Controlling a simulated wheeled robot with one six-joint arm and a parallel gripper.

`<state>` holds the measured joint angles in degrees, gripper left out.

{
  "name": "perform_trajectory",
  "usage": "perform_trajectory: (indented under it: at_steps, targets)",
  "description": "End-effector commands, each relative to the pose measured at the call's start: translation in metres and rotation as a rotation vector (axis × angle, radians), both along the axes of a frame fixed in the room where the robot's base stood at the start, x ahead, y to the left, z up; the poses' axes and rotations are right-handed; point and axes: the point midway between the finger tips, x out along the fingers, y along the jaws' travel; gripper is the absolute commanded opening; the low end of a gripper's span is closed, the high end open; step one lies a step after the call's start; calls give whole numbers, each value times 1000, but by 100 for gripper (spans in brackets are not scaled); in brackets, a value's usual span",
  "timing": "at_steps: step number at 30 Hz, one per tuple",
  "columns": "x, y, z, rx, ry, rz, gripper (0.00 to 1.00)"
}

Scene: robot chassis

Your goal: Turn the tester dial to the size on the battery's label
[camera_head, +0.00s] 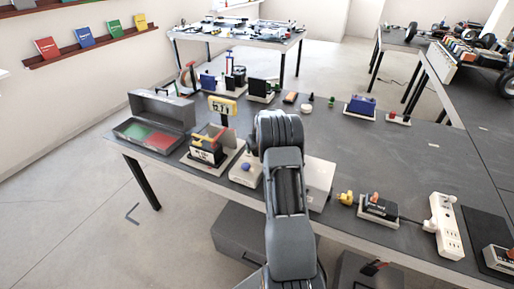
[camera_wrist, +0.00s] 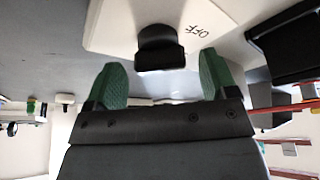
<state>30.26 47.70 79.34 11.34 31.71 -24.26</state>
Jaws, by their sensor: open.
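In the wrist view, a black dial knob (camera_wrist: 160,48) stands on a pale plate (camera_wrist: 110,25) marked "OFF", seen at an angle. My gripper (camera_wrist: 161,82) is open, its green fingertips apart below the knob in the picture; I cannot tell if either touches it. No other dial mark shows. In the head view my arm covers the gripper and the dial. A black battery (camera_head: 203,151) with a pale label sits on a stand at the left of the table; the label is too small to read.
An open grey case (camera_head: 160,112) with green and red compartments lies left of the battery. A pale base with a blue knob (camera_head: 246,167) and a white box (camera_head: 319,182) flank my arm. A charger (camera_head: 378,207) and power strip (camera_head: 445,225) lie to the right.

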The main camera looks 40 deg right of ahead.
Motion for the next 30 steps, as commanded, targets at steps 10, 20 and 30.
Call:
perform_trajectory:
  at_steps: [10,20,30]
  targets:
    - [2,0,-6,0,0,0,79]
    - [2,-1,-6,0,0,0,56]
    - [2,-1,-6,0,0,0,30]
